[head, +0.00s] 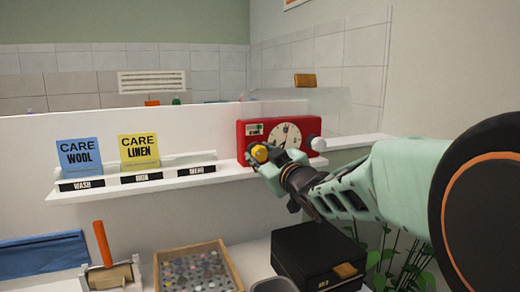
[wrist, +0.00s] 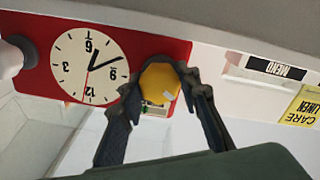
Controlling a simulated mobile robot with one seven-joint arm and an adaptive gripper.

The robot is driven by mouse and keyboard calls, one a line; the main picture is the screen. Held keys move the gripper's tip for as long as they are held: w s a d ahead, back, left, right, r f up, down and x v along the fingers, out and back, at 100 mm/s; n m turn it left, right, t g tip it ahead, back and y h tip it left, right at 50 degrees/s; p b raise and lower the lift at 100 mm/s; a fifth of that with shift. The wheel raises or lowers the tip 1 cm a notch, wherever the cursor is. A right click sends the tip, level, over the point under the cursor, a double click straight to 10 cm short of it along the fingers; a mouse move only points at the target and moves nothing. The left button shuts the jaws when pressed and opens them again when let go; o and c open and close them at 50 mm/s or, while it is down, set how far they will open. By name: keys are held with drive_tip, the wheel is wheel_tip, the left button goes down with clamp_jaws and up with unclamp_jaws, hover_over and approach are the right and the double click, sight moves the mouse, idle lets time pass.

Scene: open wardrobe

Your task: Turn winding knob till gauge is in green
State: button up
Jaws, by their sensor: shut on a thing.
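A red clock unit (head: 242,142) with a round white dial (head: 284,136) stands on the white shelf. Its face also shows, upside down, in the wrist view (wrist: 88,66). The yellow winding knob (wrist: 160,84) is on the unit's front, and it shows small in the head view (head: 260,153). A small gauge window (head: 254,129) with some green sits above the knob. In the wrist view the gauge (wrist: 154,110) is partly hidden, and its needle cannot be read. My gripper (wrist: 160,80) is shut on the knob, one finger on each side.
A white round knob (head: 318,144) sticks out from the unit's right side. Blue (head: 78,155) and yellow (head: 139,148) care cards stand left on the shelf. Below are a tray of buttons (head: 197,270), a black box (head: 313,258) and an orange-handled tool (head: 103,243).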

drive_tip(key=m+p, duration=0.2)
drive_tip(key=m, duration=0.3)
drive_tip(key=shift+r+m+p, duration=0.15)
drive_tip(key=shift+m+p, duration=0.15)
drive_tip(key=m+p, duration=0.2)
drive_tip(key=m, duration=0.2)
drive_tip(key=shift+m, duration=0.4)
drive_tip(key=o, duration=1.2)
drive_tip(key=v, duration=0.7)
drive_tip(key=shift+s, duration=0.25)
drive_tip(key=shift+d, duration=0.1)
